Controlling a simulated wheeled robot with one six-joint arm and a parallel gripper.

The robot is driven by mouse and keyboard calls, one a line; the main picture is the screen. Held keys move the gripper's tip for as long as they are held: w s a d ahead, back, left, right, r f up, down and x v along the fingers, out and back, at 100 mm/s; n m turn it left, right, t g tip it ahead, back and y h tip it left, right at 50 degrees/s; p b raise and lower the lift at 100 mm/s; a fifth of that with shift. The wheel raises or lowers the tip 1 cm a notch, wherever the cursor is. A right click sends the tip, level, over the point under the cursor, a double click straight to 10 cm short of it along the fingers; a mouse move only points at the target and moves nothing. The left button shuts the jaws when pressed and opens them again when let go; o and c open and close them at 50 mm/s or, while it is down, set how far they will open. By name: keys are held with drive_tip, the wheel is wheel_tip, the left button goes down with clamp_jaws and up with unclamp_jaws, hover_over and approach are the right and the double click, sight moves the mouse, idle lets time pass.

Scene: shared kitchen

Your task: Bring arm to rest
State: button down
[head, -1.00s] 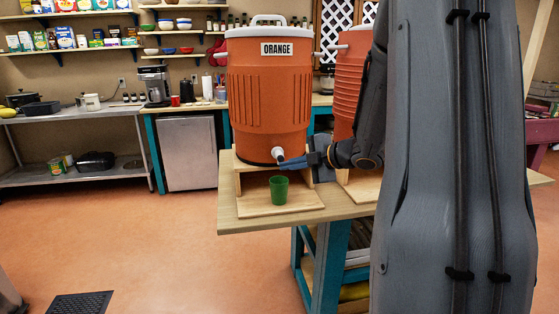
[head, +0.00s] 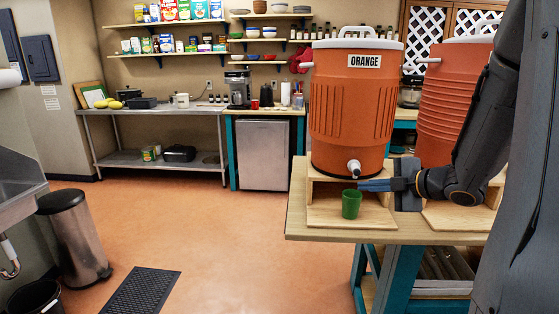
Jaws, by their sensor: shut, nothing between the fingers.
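My gripper (head: 362,186) is shut and empty. It points left, just below the spigot (head: 354,167) of the orange drink cooler labelled ORANGE (head: 350,110). A green cup (head: 351,204) stands upright on the wooden stand (head: 325,214) below the spigot, just under my fingertips. I cannot tell whether the fingers touch the cup or what is in it. My arm reaches in from the right side of the view.
A second orange cooler (head: 452,100) stands to the right, partly behind my arm. The wooden table (head: 390,238) holds both. A steel trash can (head: 74,236) and dark floor mat (head: 140,291) are at left. The floor (head: 215,230) between is open.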

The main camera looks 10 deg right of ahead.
drive_tip(key=s+a+f+m+g+h, duration=0.2)
drive_tip(key=s+a+f+m+g, duration=0.3)
drive_tip(key=s+a+m, duration=0.4)
drive_tip(key=s+a+f+m+g+h, duration=0.3)
drive_tip(key=s+a+f+m+g, duration=0.2)
drive_tip(key=s+a+m, duration=0.4)
drive_tip(key=shift+s+a+f+m, duration=0.15)
drive_tip(key=shift+s+f+m, duration=0.3)
drive_tip(key=shift+s, duration=0.75)
drive_tip(key=shift+r, duration=0.1)
